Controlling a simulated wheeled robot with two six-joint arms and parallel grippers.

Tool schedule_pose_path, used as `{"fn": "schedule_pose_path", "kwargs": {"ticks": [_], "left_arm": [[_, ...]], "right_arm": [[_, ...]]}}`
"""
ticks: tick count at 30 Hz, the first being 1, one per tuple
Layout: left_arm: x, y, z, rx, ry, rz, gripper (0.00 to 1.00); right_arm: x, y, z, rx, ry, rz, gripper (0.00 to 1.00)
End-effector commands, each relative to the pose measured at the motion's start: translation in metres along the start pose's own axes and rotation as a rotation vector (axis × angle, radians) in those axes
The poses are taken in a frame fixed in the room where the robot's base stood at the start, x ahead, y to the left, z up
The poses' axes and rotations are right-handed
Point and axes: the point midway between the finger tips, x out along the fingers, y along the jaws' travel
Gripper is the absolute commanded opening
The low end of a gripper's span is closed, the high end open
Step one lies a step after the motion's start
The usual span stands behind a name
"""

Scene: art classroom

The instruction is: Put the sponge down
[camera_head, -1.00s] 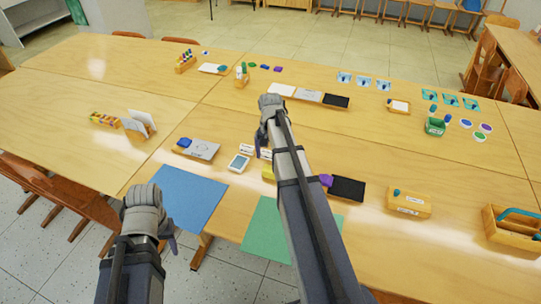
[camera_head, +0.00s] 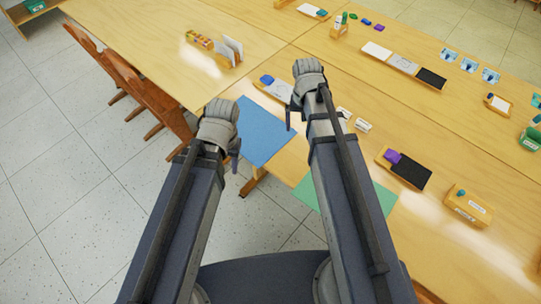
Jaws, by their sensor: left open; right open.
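No object in view is clearly marked as the sponge. A small purple block (camera_head: 393,157) lies on a black board (camera_head: 413,172) in a wooden tray, right of my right arm. A small blue block (camera_head: 267,79) lies at the end of a tray with a white board (camera_head: 283,90), just left of my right gripper. My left gripper (camera_head: 235,158) is open and empty over the left edge of the blue mat. My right gripper (camera_head: 291,116) is open and empty, over or beside the mat's upper right corner. My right arm hides part of the table.
The blue mat (camera_head: 262,133) and green mat (camera_head: 375,198) lie along the table's front edge. A wooden box (camera_head: 468,208) stands at the right. A card holder (camera_head: 230,52) stands on the far left table (camera_head: 150,40). Wooden chairs (camera_head: 140,92) stand at the left.

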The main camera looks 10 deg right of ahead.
Motion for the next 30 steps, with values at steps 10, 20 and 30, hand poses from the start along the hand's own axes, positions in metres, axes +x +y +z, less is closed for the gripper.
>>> {"fn": "schedule_pose_path", "kwargs": {"ticks": [10,20,30], "left_arm": [[0.000,0.000,0.000,0.000,0.000,0.000,0.50],[0.000,0.000,0.000,0.000,0.000,0.000,0.50],[0.000,0.000,0.000,0.000,0.000,0.000,0.50]], "right_arm": [[-0.003,-0.084,0.131,-0.555,0.002,0.058,1.00],[-0.004,-0.092,0.146,-0.633,0.002,0.067,1.00],[-0.004,-0.092,0.145,-0.630,0.002,0.067,1.00]]}}
